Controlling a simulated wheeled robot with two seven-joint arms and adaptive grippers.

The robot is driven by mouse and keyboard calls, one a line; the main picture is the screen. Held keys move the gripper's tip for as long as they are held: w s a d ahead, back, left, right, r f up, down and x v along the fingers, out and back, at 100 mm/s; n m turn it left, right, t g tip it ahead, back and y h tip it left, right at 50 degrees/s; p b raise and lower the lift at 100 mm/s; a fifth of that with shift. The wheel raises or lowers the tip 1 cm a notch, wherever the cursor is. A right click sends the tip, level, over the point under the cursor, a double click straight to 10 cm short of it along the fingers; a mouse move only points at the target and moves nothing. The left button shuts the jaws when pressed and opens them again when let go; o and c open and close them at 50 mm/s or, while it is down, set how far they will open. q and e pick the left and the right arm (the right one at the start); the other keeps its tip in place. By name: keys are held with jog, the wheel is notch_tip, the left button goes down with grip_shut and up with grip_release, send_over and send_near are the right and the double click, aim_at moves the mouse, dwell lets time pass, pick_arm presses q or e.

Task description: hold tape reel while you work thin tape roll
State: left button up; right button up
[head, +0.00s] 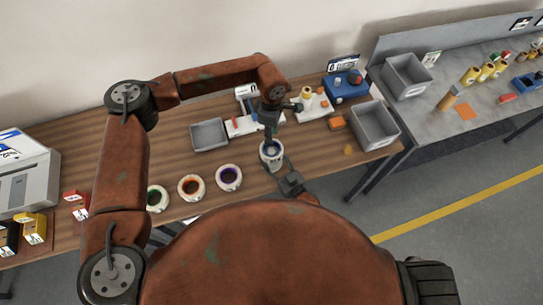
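A white roll or reel (264,160) with a grey centre stands near the middle of the wooden table; I cannot tell whether it is the tape reel or the thin tape roll. My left gripper (270,138) points down over its top from behind. My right gripper (281,168) reaches its near right side from the front. Both fingertips seem to be at or very near it, but contact and finger opening are too small to tell.
A grey tray (209,134) lies behind the rolls. White fixtures (312,105), a blue box (346,87) and a grey bin (376,125) fill the back right. Small orange pieces (337,122) lie near the bin. A grey machine (25,175) is at far left.

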grip_shut()
dwell(0.9)
dwell(0.9)
